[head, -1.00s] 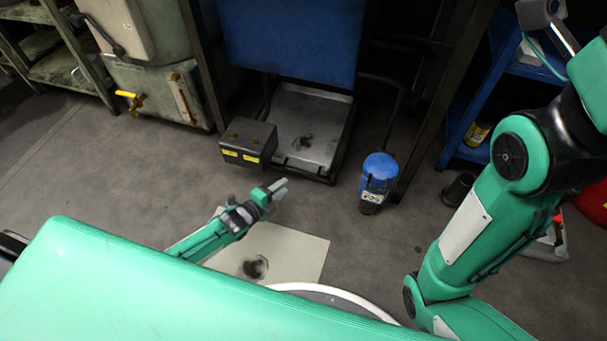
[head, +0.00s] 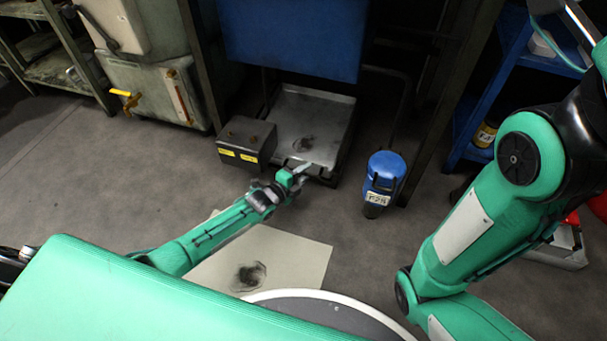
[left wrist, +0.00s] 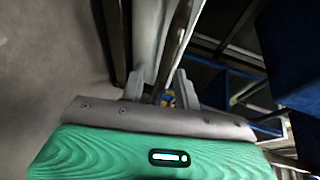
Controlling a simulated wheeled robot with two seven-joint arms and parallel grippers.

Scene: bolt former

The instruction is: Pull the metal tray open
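The metal tray (head: 318,109) is a shallow grey pan with a dark stain, low under a blue panel at the back centre. My left gripper (head: 302,171) is at the tray's front edge, near its front handle. In the left wrist view the two fingers of my left gripper (left wrist: 160,88) are apart, with a thin metal bar (left wrist: 172,50) running between them. It seems to be part of the tray's front. I cannot tell whether the fingers touch it. My right arm shows at the right, but its gripper is out of view.
A dark box with yellow labels (head: 247,142) stands left of the tray. A blue canister (head: 384,176) stands on the floor to the right. A pale stained sheet (head: 285,258) lies on the floor in front. A blue shelf (head: 545,62) is at the right.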

